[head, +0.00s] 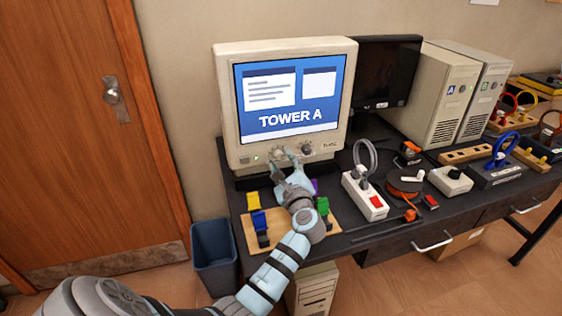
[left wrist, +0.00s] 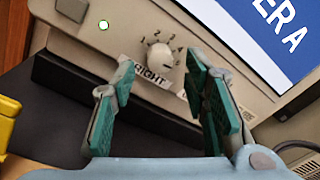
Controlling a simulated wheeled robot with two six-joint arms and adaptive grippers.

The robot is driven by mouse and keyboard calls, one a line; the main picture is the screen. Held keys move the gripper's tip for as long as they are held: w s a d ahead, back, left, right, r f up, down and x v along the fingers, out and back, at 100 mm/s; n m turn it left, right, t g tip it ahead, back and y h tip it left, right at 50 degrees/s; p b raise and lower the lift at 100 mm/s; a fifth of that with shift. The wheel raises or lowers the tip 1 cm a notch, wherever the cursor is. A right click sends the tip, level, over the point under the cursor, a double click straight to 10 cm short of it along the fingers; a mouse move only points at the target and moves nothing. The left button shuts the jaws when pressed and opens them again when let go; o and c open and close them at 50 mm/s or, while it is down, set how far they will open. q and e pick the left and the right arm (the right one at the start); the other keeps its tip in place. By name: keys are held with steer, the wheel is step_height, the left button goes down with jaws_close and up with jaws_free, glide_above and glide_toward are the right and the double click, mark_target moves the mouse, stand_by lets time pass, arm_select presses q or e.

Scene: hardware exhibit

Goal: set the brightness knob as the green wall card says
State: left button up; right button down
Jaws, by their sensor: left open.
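The brightness knob (left wrist: 160,58) is a small off-white dial on the bezel of the beige monitor (head: 214,88). A label partly reading "RIGHT" sits beside it, and numbers run around its rim; its exact setting is too small to tell. My left gripper (head: 287,160) is open in front of the bezel. In the left wrist view its teal fingers (left wrist: 160,97) stand apart, with the knob beyond the gap between them, not gripped. The screen reads "TOWER A". The green wall card does not show. My right gripper is not in view.
A dark knob (head: 307,149) sits right of the gripper on the bezel. A wooden board (head: 244,233) with coloured clips lies below my arm. A power strip (head: 365,196), an orange cable reel (head: 404,187) and two computer towers (head: 447,95) stand to the right. A blue bin (head: 214,255) stands left.

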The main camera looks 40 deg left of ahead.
arm_select(q)
steer(key=shift+w+a+r, duration=0.1)
steer(key=shift+w+a, duration=0.2)
steer(key=shift+a, duration=0.25)
steer(key=shift+s+r, duration=0.1)
steer(key=shift+r, duration=0.05)
jaws_close()
